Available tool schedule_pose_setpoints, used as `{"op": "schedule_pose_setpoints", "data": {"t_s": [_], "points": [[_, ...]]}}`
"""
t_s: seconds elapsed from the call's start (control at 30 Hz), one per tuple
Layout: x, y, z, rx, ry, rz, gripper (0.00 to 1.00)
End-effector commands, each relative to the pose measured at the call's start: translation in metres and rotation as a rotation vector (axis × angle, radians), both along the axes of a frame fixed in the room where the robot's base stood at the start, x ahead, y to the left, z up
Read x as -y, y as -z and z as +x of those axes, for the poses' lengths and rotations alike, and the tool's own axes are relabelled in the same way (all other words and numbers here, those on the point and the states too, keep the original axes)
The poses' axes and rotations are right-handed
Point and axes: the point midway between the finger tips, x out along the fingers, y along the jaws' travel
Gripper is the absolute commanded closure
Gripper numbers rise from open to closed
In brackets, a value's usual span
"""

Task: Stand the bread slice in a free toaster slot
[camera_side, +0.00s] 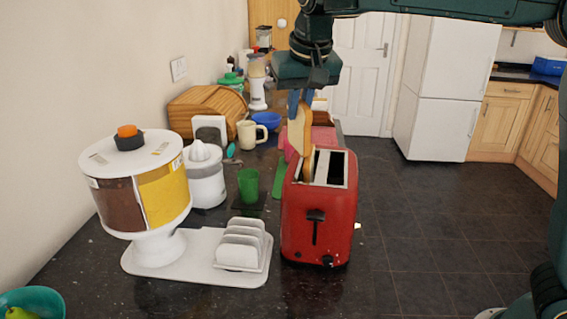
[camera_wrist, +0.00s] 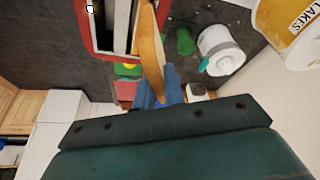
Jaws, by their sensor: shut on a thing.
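The bread slice (camera_side: 300,128) hangs upright, edge down, below my gripper (camera_side: 294,103), whose blue fingers are shut on its top. The red toaster (camera_side: 318,222) stands on the dark worktop, slots up and lever facing the side camera. The held slice is over the toaster's left side. A tan bread-like piece (camera_side: 309,163) shows at the left slot; I cannot tell whether it is a separate slice. The right slot (camera_side: 337,168) looks dark and empty. In the wrist view, the slice (camera_wrist: 150,55) runs from my gripper (camera_wrist: 165,92) beside the toaster rim (camera_wrist: 98,52).
A white toast rack (camera_side: 241,246) on a tray stands left of the toaster. A cereal dispenser (camera_side: 140,190), a green cup (camera_side: 249,186) and a white juicer (camera_side: 205,178) are further left. A cream mug (camera_side: 247,135) and wooden bread bin (camera_side: 207,112) stand behind. The worktop's right edge is close to the toaster.

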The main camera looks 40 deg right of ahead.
Motion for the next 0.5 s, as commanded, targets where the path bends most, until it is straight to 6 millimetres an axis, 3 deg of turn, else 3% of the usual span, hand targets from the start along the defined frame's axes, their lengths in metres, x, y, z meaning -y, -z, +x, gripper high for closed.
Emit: {"op": "schedule_pose_setpoints", "data": {"t_s": [0.5], "points": [[0.052,-0.006,-0.036,0.012,0.407,-0.006,1.0]]}}
